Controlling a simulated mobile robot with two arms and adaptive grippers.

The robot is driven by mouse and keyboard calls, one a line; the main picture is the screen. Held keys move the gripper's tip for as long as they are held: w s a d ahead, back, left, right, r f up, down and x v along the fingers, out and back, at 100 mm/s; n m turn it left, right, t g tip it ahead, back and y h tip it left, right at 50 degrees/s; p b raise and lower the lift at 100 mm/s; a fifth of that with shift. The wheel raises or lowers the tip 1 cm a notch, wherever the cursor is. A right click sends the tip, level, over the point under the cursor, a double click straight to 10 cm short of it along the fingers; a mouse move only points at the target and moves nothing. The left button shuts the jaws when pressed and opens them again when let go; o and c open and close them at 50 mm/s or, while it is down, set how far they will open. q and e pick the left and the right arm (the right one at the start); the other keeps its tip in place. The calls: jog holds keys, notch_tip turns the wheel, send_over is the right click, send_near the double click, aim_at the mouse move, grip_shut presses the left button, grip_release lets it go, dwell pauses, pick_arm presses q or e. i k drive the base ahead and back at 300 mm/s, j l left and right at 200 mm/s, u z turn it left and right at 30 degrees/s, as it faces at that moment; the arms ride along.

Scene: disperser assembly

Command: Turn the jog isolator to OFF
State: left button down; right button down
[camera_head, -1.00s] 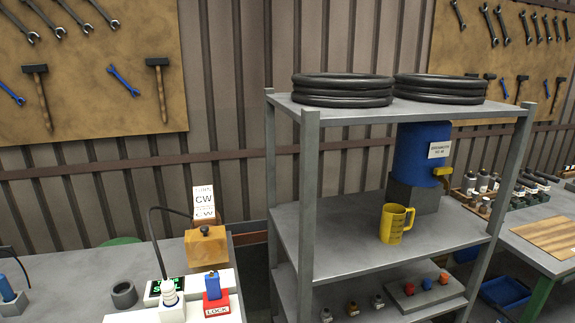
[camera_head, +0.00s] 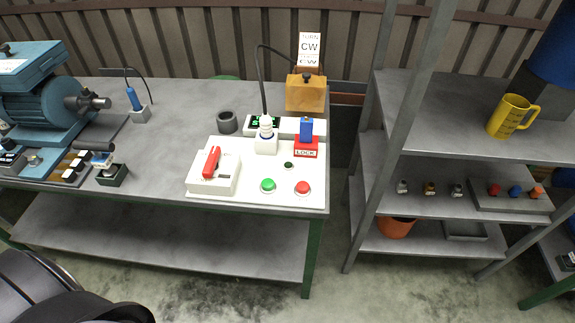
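A white box with a red lever handle (camera_head: 211,163), which looks like the jog isolator (camera_head: 226,184), sits at the left end of a white panel (camera_head: 255,191) on the workbench. The red handle stands tilted, its top leaning slightly right. Any ON or OFF lettering on the box is too small to read. Neither of my grippers is in view, and nothing touches the isolator.
A green button (camera_head: 268,185) and a red button (camera_head: 302,188) are on the panel. Behind are a white plug (camera_head: 266,136), a blue padlock-like part on a red LOCK base (camera_head: 307,148) and an orange box (camera_head: 306,94). A blue motor (camera_head: 45,105) stands left; shelving (camera_head: 455,150) stands right.

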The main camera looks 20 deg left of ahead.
aim_at(211, 164)
jog(key=u, duration=1.3)
